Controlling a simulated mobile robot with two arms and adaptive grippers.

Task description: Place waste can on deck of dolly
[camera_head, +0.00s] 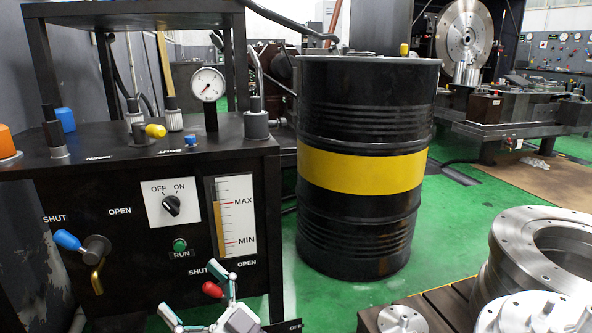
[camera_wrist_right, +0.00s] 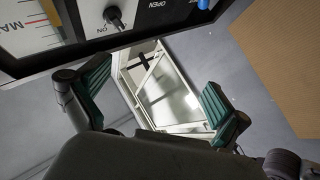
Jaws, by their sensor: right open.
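A black drum (camera_head: 363,229) with a yellow band stands upright on the green floor in the head view; I cannot tell if it is the waste can. I see no clear dolly in either view. My right gripper (camera_head: 197,297) is at the bottom of the head view, in front of the control cabinet and to the left of the drum, apart from it. In the right wrist view the same gripper (camera_wrist_right: 155,88) has its green-padded fingers wide apart with nothing held. My left gripper is not in view.
The black control cabinet (camera_head: 135,250) with knobs and a gauge (camera_head: 207,84) fills the left. Metal flanges (camera_head: 545,255) stand at the lower right. In the wrist view a pale framed panel (camera_wrist_right: 168,95) shows beyond the fingers. Green floor is open around the drum.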

